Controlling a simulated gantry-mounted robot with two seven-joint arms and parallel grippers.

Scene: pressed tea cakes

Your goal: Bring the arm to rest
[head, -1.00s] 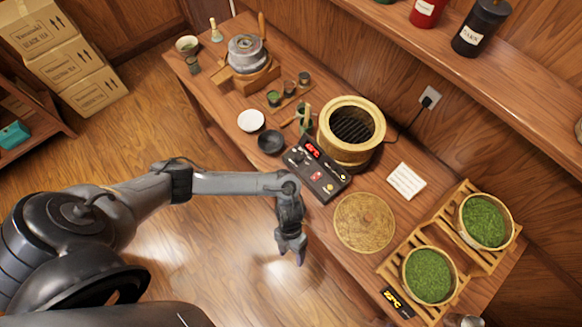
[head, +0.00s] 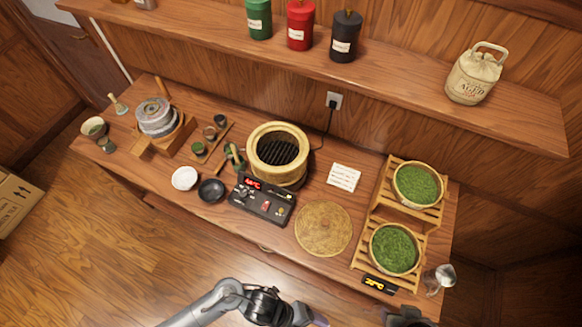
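My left arm comes in at the bottom edge of the head view, and its gripper (head: 312,318) is in front of the table, cut off by the frame edge. Its fingers are too little seen to tell open from shut, and I see nothing held. A dark part of my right arm shows at the bottom edge, right of the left gripper; its fingers cannot be made out. Neither arm touches anything on the wooden table (head: 250,235).
The table holds a round steamer (head: 262,139), a control box (head: 262,200), a woven mat (head: 323,229), two green-filled sieves (head: 395,249) on slatted racks, a stone mill (head: 156,117) and bowls (head: 184,178). A shelf (head: 400,80) with canisters overhangs the back. The floor (head: 90,260) in front is clear.

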